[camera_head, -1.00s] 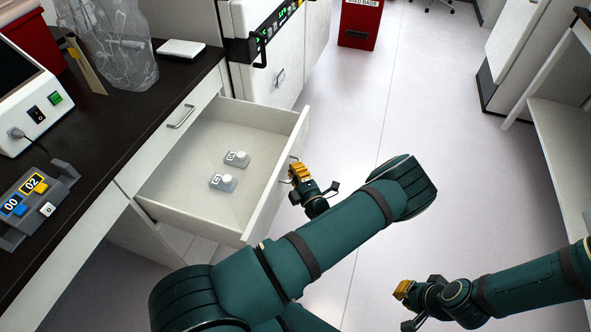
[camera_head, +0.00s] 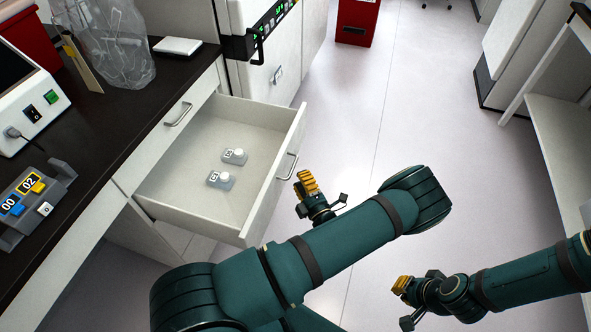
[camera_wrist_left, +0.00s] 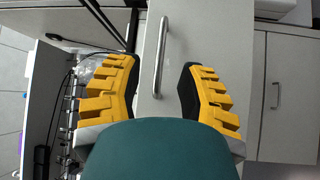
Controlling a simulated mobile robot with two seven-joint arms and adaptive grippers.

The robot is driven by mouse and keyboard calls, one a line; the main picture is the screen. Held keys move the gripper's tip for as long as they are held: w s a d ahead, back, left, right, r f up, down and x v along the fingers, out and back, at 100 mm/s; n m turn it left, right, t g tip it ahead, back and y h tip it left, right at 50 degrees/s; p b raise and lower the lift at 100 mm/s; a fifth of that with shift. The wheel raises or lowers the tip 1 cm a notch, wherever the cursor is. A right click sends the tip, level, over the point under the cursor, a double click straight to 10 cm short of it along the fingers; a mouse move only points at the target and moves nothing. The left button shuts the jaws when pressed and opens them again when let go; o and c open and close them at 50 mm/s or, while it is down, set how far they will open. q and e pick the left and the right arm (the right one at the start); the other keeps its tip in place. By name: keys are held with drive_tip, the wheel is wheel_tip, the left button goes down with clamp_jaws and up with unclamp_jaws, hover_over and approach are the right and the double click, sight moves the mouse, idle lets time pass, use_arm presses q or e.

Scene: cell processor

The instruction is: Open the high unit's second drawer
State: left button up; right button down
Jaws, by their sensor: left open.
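The high unit's second drawer (camera_head: 262,125) is pulled well out below a shut top drawer (camera_head: 168,124). Two small grey pieces (camera_head: 235,156) (camera_head: 221,180) with white round tops lie inside it. Its bar handle (camera_head: 291,167) is on the front panel, and it also shows in the left wrist view (camera_wrist_left: 160,55). My left gripper (camera_head: 307,183) is open just off the drawer front; in the left wrist view its yellow fingers stand apart on either side of the handle, not gripping it. My right gripper (camera_head: 402,286) is over the floor at lower right; its fingertips are too small to judge.
The dark counter (camera_head: 105,125) carries a white device (camera_head: 35,105), a numbered block rack (camera_head: 35,205) and a clear bag (camera_head: 105,40). A white machine (camera_head: 262,50) stands beyond the drawer. The floor to the right is clear up to a white shelf (camera_head: 560,130).

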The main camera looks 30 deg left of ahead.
use_arm(q)
drive_tip(key=v, duration=0.6)
drive_tip(key=shift+s+d, duration=0.1)
idle(0.3)
